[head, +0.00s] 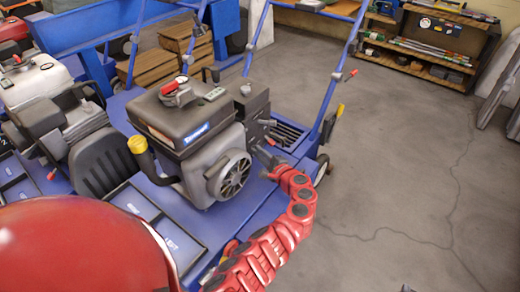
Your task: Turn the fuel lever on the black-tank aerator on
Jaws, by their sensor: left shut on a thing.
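The black-tank aerator (185,125) stands in the middle of the head view, a blue machine with a dark engine, a black tank and a red cap on top. My left gripper (268,162) is at the right side of this engine, beside the round fan cover. Its jaws are shut on a small part there, which looks like the fuel lever. The jaws hide most of that part, and I cannot read the lever's setting. My right gripper is not in view.
A white-tank aerator (42,88) stands close on the left. Blue handle bars (335,75) rise behind the black-tank engine. Wooden crates (150,66) stand behind. A shelf with tools (425,42) is at the back right. The grey floor (410,150) on the right is mostly free.

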